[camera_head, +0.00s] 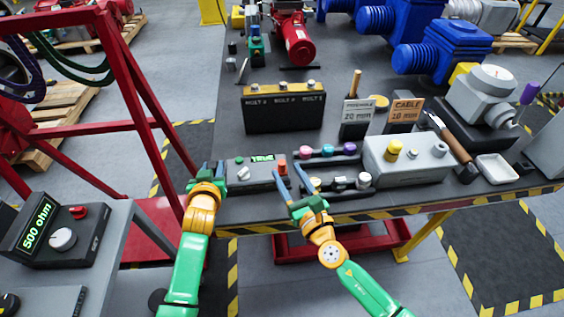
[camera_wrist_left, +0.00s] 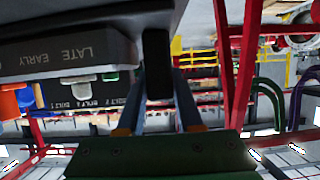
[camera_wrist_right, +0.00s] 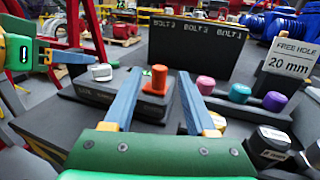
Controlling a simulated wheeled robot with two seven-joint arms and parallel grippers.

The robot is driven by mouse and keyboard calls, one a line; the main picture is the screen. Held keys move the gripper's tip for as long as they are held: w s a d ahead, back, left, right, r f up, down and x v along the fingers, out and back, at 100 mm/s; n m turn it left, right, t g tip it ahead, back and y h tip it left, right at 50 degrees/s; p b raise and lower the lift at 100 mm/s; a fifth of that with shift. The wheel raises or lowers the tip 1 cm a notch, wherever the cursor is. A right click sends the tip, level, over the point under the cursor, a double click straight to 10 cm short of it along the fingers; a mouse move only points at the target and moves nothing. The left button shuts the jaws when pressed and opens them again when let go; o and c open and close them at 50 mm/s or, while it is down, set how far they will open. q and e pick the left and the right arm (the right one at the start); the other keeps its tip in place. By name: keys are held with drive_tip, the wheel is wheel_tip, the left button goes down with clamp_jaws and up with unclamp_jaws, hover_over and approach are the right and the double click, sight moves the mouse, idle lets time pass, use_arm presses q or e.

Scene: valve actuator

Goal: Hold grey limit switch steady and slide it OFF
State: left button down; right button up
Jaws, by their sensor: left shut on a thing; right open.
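The grey limit switch (camera_head: 252,173) is a low box at the table's front edge in the head view, with a small green display, a white knob (camera_head: 243,174) and an orange knob (camera_head: 282,167). In the left wrist view its side (camera_wrist_left: 75,52) reads "LATE EARLY". My left gripper (camera_head: 214,172) is shut on the dark end (camera_wrist_left: 157,65) of the switch. My right gripper (camera_head: 287,169) is open; in the right wrist view its fingers (camera_wrist_right: 160,82) frame the orange knob (camera_wrist_right: 159,79) from the front. Whether they touch the knob is unclear.
Right of the switch stand a tray of coloured knobs (camera_head: 327,152) and a grey box with a yellow knob (camera_head: 404,158). A black bolt block (camera_head: 285,112) is behind. A red frame (camera_head: 140,110) rises left of the table. Bare table lies between the switch and the bolt block.

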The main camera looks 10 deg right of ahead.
sight(284, 166)
drive_tip(key=x, duration=0.4)
drive_tip(key=shift+w, duration=0.25)
clamp_jaws()
drive_tip(key=shift+f, duration=0.1)
idle(1.0)
